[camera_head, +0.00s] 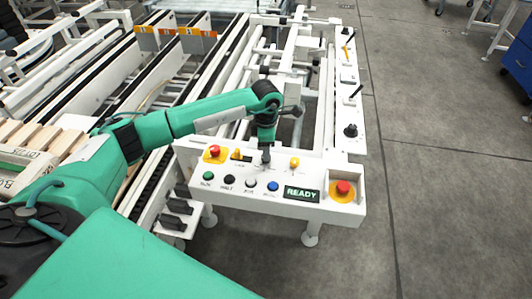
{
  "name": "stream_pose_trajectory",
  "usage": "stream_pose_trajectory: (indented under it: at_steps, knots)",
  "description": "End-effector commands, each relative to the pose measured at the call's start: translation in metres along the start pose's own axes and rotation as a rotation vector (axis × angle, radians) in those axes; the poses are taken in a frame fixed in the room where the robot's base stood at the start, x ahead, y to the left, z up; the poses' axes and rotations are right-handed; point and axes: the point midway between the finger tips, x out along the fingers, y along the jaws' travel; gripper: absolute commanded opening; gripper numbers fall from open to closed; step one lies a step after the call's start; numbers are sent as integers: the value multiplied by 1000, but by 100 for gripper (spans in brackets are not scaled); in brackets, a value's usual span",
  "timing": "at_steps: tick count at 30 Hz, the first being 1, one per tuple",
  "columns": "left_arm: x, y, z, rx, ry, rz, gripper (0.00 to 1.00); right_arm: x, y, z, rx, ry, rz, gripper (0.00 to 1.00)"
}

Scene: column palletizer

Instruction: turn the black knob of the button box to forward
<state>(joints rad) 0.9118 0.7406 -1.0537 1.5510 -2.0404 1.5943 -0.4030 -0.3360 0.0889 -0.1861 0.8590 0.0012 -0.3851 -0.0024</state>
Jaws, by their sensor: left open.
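The white button box (225,168) stands in the middle of the head view, with a lit READY display (301,194). My left gripper (266,157) points down over its upper row of controls, between two yellow knobs (237,154) (294,162). The gripper is open. My right gripper is out of view.
Red stop buttons (214,151) (343,188) sit at both ends of the box. Green (208,176), black (229,179), white (251,183) and blue (272,186) push buttons line its front. A white side rail carries another black knob (350,130).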

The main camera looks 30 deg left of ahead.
Motion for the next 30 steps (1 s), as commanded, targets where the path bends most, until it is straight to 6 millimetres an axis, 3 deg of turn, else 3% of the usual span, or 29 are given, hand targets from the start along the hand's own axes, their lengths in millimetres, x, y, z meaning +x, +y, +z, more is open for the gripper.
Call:
stream_pose_trajectory:
  at_steps: [6, 13, 19, 30]
  knots:
    - [-52, 1, 0, 0, -3, 6, 50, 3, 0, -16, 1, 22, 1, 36]
    - [-91, 1, 0, 1, -2, 3, 50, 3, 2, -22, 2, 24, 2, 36]
    - [-104, 0, 0, 0, -1, 2, 50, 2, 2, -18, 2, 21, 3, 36]
    - [-104, 0, 0, 0, -1, 1, 50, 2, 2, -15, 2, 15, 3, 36]
